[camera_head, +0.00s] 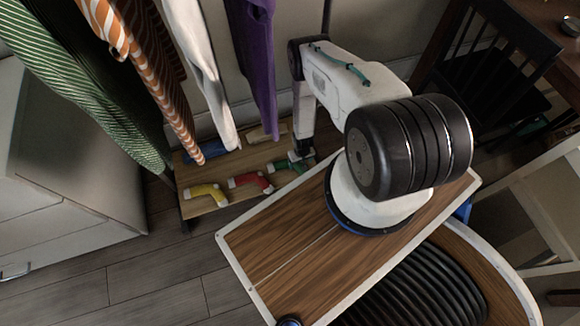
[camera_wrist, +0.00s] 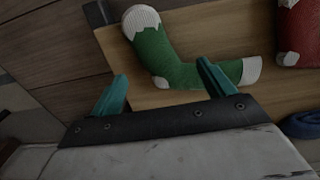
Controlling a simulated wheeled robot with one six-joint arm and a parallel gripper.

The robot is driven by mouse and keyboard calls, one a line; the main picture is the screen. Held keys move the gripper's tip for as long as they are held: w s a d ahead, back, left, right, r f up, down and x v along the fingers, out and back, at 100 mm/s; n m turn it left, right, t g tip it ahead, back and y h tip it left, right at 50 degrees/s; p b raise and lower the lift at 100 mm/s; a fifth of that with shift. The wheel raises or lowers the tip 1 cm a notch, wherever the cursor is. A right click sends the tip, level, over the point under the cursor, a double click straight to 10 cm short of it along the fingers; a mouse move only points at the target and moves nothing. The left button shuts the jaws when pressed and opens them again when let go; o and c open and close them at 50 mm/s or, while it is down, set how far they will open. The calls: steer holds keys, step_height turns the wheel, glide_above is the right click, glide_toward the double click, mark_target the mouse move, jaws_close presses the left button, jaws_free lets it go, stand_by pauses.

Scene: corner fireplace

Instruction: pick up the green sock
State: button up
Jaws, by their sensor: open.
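The green sock (camera_wrist: 178,58) has a white toe, heel and cuff. It lies flat on the low wooden shelf (camera_wrist: 150,97), near the shelf's edge. In the wrist view it is just beyond the fingertips of my gripper (camera_wrist: 160,82), which is open and empty. In the head view the green sock (camera_head: 281,164) lies at the right end of the front row of socks. My gripper (camera_head: 301,156) is right above or beside it there and partly hides it. I cannot tell the exact height gap.
A red sock (camera_head: 250,181) lies left of the green one, and a yellow sock (camera_head: 206,193) farther left. A blue item (camera_head: 213,148) lies behind. Hanging clothes (camera_head: 258,60) reach down over the shelf's back. A pale cabinet (camera_head: 70,170) stands at left.

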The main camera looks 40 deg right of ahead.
mark_target(300, 166)
steer(key=f, duration=0.2)
steer(key=shift+w+f, duration=0.2)
steer(key=shift+f, duration=0.85)
steer(key=c, duration=1)
